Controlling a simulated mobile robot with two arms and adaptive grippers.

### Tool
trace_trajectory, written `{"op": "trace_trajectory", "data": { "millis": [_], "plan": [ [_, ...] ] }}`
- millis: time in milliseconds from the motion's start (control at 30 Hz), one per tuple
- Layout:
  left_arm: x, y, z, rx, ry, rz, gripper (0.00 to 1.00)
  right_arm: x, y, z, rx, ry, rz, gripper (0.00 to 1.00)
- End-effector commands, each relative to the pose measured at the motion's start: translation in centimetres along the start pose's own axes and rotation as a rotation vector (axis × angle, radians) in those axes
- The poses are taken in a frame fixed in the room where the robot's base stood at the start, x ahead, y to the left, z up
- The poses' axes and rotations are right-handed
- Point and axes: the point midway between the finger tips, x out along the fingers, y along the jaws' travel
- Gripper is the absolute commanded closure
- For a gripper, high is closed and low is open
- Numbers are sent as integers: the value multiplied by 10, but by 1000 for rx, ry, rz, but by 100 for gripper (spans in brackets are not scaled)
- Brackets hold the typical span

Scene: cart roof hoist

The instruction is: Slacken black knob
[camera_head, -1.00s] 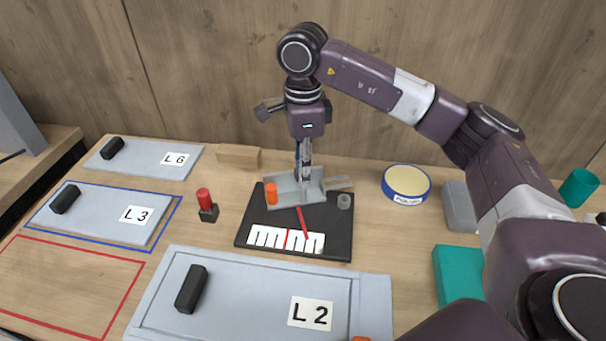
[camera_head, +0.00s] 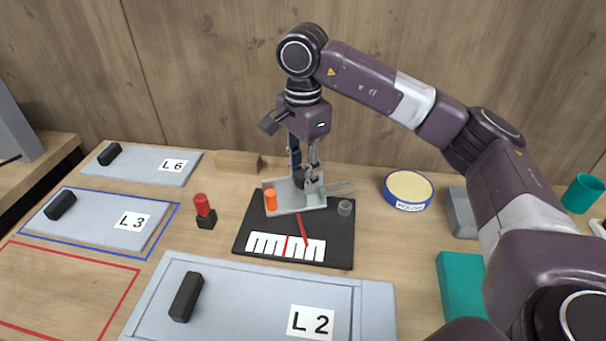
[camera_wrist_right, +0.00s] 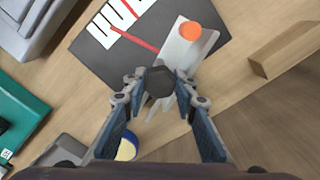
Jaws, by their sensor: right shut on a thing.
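The black knob (camera_wrist_right: 159,82) shows in the right wrist view between the two fingertips of my right gripper (camera_wrist_right: 158,90). In the head view my right gripper (camera_head: 305,180) points down over the grey metal bracket (camera_head: 284,198) on the black base plate (camera_head: 338,230), and its fingers partly hide the black knob (camera_head: 301,179). The fingers are shut on the knob. An orange cap (camera_head: 270,199) stands at the bracket's left, and a red pointer (camera_head: 303,228) lies over a white marked scale (camera_head: 287,247). My left gripper is not in view.
A red-topped black block (camera_head: 204,211) stands left of the plate. Grey panels L2 (camera_head: 250,290), L3 (camera_head: 100,215) and L6 (camera_head: 150,167) lie left and in front. A yellow-topped round tin (camera_head: 408,189) and a teal box (camera_head: 459,290) are at right.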

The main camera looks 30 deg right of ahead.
Motion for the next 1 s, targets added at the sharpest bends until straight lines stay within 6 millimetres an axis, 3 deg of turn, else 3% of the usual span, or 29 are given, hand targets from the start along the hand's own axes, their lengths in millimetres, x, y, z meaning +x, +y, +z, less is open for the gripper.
{"op": "trace_trajectory", "data": {
  "millis": [267, 300, 467, 767, 1000],
  "plan": [
    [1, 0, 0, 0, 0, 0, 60, 4, 3, 1, -3, 1, 13, 98],
    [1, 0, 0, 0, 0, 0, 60, 4, 3, 1, -2, 1, 13, 73],
    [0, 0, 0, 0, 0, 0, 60, 3, 2, 0, -1, 0, 9, 56],
    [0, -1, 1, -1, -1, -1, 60, 0, 1, 0, 0, 0, 4, 56],
    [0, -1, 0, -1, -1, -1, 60, -32, -1, 0, 1, 0, -2, 56]
  ]
}}
